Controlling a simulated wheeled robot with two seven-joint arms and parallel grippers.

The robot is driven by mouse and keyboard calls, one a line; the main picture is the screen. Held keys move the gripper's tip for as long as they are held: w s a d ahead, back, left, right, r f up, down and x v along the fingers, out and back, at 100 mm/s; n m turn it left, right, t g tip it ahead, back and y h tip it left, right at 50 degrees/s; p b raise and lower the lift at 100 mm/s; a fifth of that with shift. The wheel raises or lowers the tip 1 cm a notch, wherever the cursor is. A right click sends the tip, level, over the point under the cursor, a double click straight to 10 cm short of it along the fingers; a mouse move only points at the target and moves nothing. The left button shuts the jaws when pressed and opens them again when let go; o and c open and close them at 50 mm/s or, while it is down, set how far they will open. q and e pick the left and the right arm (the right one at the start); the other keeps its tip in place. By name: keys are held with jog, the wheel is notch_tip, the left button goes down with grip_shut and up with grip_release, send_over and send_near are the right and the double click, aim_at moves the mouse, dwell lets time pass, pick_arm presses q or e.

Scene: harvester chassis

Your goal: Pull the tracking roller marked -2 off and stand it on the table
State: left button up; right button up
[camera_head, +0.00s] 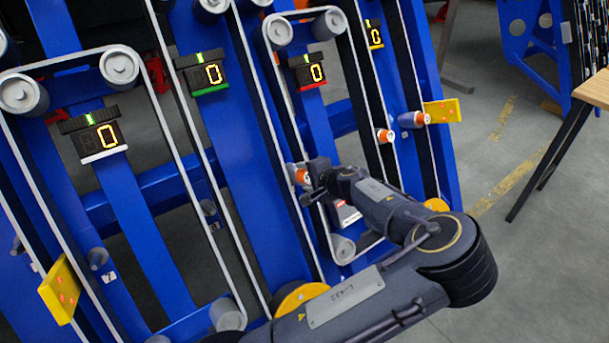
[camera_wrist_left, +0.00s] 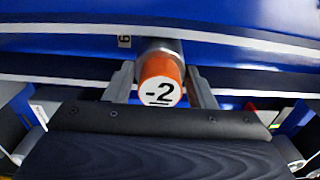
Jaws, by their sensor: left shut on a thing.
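The roller marked -2 (camera_wrist_left: 160,84) has an orange body, a white end face and a grey metal base. In the left wrist view it sits against the blue chassis, between the two fingers of my left gripper (camera_wrist_left: 160,76). In the head view my left gripper (camera_head: 307,178) is shut on this roller (camera_head: 301,175) at the chassis, partly covering it. The wooden table (camera_head: 598,88) shows only in part, at the right edge of the head view. My right gripper is not in view.
The blue chassis (camera_head: 265,140) carries belts, pulleys and several displays reading 0. Other orange rollers (camera_head: 385,136) and a yellow plate (camera_head: 441,111) stick out nearby. Another yellow plate (camera_head: 60,290) is at lower left. Bare floor (camera_head: 490,130) lies between chassis and table.

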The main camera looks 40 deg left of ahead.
pick_arm(q)
jog(key=p+v, duration=0.4)
jog(key=v, duration=0.4)
jog(key=shift+r, duration=0.4)
dwell(1.0)
jog(key=shift+d, duration=0.2)
dwell(0.6)
